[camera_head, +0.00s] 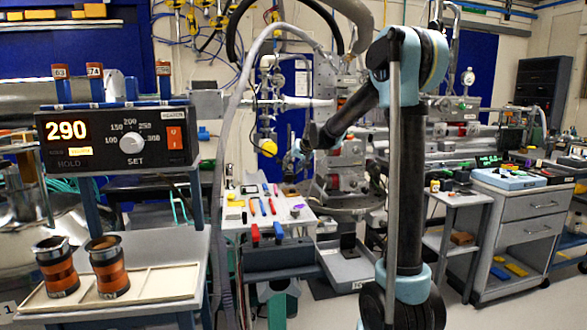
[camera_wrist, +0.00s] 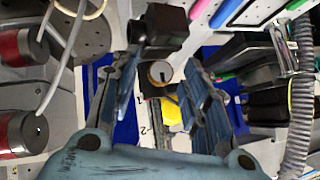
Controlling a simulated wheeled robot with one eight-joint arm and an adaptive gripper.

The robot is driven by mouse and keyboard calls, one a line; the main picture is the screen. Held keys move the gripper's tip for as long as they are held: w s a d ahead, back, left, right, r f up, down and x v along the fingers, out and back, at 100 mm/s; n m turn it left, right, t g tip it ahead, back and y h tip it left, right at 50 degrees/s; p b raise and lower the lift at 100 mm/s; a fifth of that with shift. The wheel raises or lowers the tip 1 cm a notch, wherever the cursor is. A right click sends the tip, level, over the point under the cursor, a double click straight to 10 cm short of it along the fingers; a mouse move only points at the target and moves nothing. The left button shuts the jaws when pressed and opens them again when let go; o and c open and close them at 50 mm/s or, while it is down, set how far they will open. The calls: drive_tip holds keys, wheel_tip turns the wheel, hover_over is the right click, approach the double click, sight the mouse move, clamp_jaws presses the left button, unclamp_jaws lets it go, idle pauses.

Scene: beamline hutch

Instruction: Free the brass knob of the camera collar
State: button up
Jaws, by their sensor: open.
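A small round brass-coloured knob (camera_wrist: 160,73) with a dark centre shows in the wrist view, just below a black block (camera_wrist: 163,25). I cannot tell whether this block is the camera or its collar. My gripper (camera_wrist: 162,78) is open, with one finger to the left of the knob and one to the right in the picture. I cannot tell how far the fingertips are from the knob in depth, and no contact is clear. In the head view my gripper (camera_head: 298,154) is small, at the end of the arm near the beamline equipment; the knob cannot be made out there.
A grey ribbed hose (camera_wrist: 302,85) runs down the right of the wrist view. Red-and-silver cylinders (camera_wrist: 18,130) and pale cables lie at its left. A white tool board (camera_head: 275,208) stands below my gripper in the head view. A heater controller (camera_head: 118,138) reads 290 at left.

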clamp_jaws()
drive_tip(key=shift+a, duration=0.1)
drive_tip(key=shift+a+n+h, duration=0.2)
drive_tip(key=shift+n+h, duration=0.4)
drive_tip(key=shift+h, duration=0.5)
drive_tip(key=shift+s+n+t+h, duration=0.1)
drive_tip(key=shift+n+t+h, duration=0.25)
drive_tip(key=shift+h, duration=0.25)
